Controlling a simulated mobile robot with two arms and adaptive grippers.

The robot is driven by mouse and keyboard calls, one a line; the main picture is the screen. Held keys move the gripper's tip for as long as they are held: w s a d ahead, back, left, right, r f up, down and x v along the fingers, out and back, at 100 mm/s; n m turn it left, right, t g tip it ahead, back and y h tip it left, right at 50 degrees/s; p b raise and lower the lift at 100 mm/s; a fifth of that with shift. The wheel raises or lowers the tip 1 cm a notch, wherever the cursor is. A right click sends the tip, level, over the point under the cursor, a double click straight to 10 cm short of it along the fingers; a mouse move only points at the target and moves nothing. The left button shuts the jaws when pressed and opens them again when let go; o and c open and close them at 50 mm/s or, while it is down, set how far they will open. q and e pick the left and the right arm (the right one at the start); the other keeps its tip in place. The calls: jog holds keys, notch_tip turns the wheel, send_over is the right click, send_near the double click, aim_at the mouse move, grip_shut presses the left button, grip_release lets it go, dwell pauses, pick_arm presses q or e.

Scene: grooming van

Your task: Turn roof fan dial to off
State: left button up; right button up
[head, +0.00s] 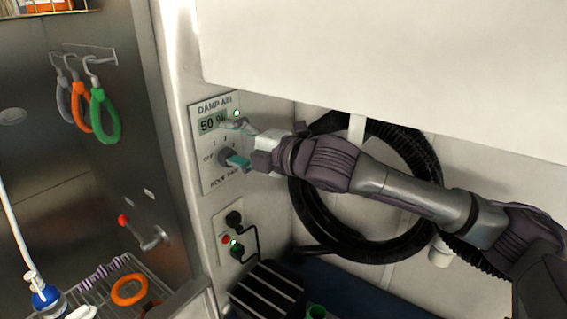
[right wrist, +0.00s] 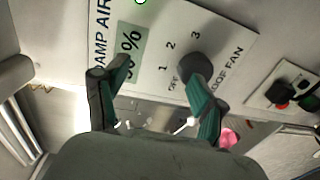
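The roof fan dial (head: 224,156) is a dark round knob low on a white wall panel (head: 207,178), with OFF, 1, 2 and 3 marked around it. In the right wrist view the dial (right wrist: 200,63) sits beside the tip of one finger, which partly covers it; I cannot tell whether they touch. Which mark the dial points at is unclear. My right gripper (head: 238,143) is open and empty at the panel; its spread teal fingers also show in the right wrist view (right wrist: 148,80). The other finger is over the display side. My left gripper is out of view.
The panel's display (head: 212,124) reads 50 % under DAMP AIR, with a green light (head: 237,113). Below is an outlet plate (head: 222,226) with plugs and a red button. A coiled black hose (head: 300,215) hangs behind my right arm. A white cabinet (head: 390,60) overhangs above.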

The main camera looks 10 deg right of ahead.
jog(key=f+p+v, duration=0.1)
jog(key=p+v, duration=0.1)
jog(key=v, duration=1.2)
jog(key=shift+s+f, duration=0.3)
jog(key=shift+f, duration=0.4)
jog(key=shift+p, duration=0.4)
